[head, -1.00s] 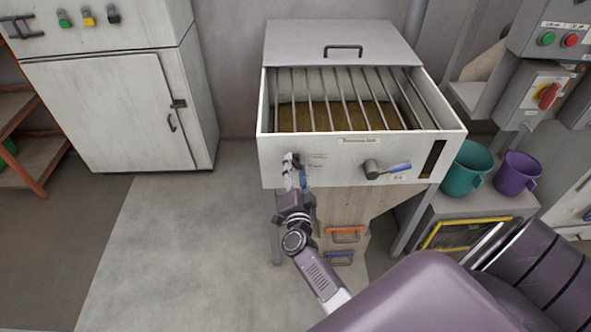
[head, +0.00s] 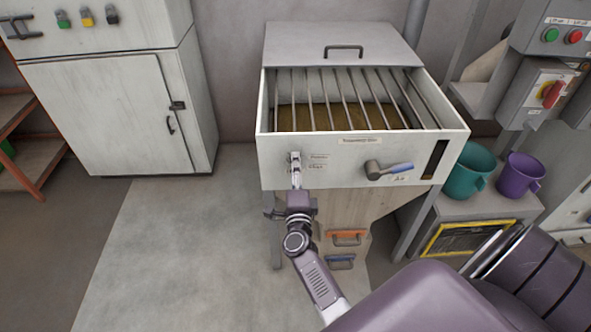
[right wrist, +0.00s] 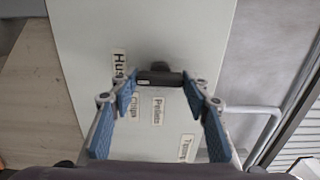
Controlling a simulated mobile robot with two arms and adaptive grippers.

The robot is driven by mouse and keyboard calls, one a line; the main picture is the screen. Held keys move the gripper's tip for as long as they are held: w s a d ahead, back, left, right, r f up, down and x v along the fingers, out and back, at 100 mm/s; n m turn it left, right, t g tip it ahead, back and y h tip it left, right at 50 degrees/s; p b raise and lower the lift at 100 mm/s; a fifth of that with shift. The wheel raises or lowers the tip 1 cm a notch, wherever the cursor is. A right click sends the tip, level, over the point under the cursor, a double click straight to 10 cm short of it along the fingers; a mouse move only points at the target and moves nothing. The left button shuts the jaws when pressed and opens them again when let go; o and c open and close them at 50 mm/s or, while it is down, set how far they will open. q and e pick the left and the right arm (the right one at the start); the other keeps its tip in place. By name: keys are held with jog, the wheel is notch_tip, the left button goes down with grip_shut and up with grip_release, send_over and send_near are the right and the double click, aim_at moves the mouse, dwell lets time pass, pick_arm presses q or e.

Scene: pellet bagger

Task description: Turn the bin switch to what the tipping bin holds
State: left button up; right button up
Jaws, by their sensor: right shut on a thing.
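The tipping bin (head: 410,165) is a pale box with bars across its open top. A golden-brown fill (head: 345,117) lies under the bars, too coarse in the picture to name. My right gripper (head: 295,163) is at the left of the bin's front panel, over the bin switch. In the right wrist view its blue-padded fingers (right wrist: 160,82) are shut on the dark bar of the bin switch (right wrist: 160,77), one at each end. Labels beside it read Husk (right wrist: 118,66), Chips (right wrist: 135,104) and Pellets (right wrist: 157,110). My left gripper is not in view.
A blue-handled lever (head: 388,170) sits on the same panel, right of the switch. Orange (head: 347,233) and blue (head: 340,257) handles are below. Teal (head: 470,172) and purple (head: 521,176) jugs stand at right. The floor at left is clear.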

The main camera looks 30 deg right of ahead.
dwell(0.4)
jog(key=o, duration=1.2)
jog(key=shift+c, duration=0.2)
jog(key=s+a+n+p, duration=0.4)
jog(key=s+n, duration=0.3)
jog(key=n, duration=1.1)
jog(key=s+a+f+n+g+y, duration=0.1)
jog(key=s+a+f+n+y, duration=0.1)
jog(key=f, duration=0.7)
jog(key=s+a+f+n+g+y+b, duration=0.1)
jog(key=s+a+f+y, duration=0.3)
jog(key=f, duration=0.6)
jog(key=s+a+f+n+g+y, duration=0.2)
jog(key=s+a+f, duration=0.4)
jog(key=f, duration=0.4)
jog(key=shift+s+a+f+n+g+y, duration=0.25)
jog(key=shift+a+n+y, duration=0.4)
jog(key=shift+n+y, duration=0.35)
